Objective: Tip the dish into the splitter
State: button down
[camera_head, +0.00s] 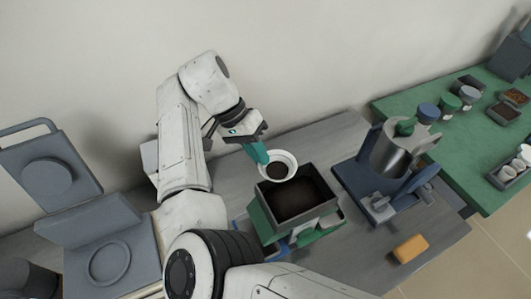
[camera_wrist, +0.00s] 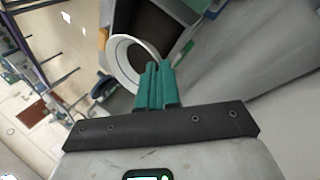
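A white round dish (camera_head: 279,166) with dark material in it is held at the back edge of the splitter (camera_head: 262,214), just above or beside its hopper; the exact gap is hard to tell. The splitter has a dark, open rectangular hopper with dark granular stuff inside, over a green body with blue parts below. My gripper (camera_head: 262,153) has its teal fingers together on the dish's rim. In the wrist view the fingers (camera_wrist: 157,84) meet at the rim of the dish (camera_wrist: 113,60), and the dark hopper (camera_wrist: 150,28) lies just beyond it.
A blue-framed machine with a metal drum (camera_head: 392,152) stands right of the splitter, and a yellow-orange block (camera_head: 410,248) lies in front of it. A green table (camera_head: 440,150) at right bears jars and trays. A grey scale-like device (camera_head: 105,258) stands at left.

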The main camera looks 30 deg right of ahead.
notch_tip(320, 180, down, 3)
jog(key=shift+s+d+r+t+y+b, duration=0.1)
jog(key=shift+s+r+t+y+b, duration=0.05)
jog(key=shift+t+y+b, duration=0.4)
dwell(0.4)
jog(key=shift+r, duration=0.1)
jog(key=shift+s+d+r+t+p, duration=0.15)
jog(key=shift+r+t+p, duration=0.15)
jog(key=shift+p, duration=0.35)
jog(key=shift+r+t+y, duration=0.15)
jog(key=shift+t+y, duration=0.1)
jog(key=shift+y, duration=0.2)
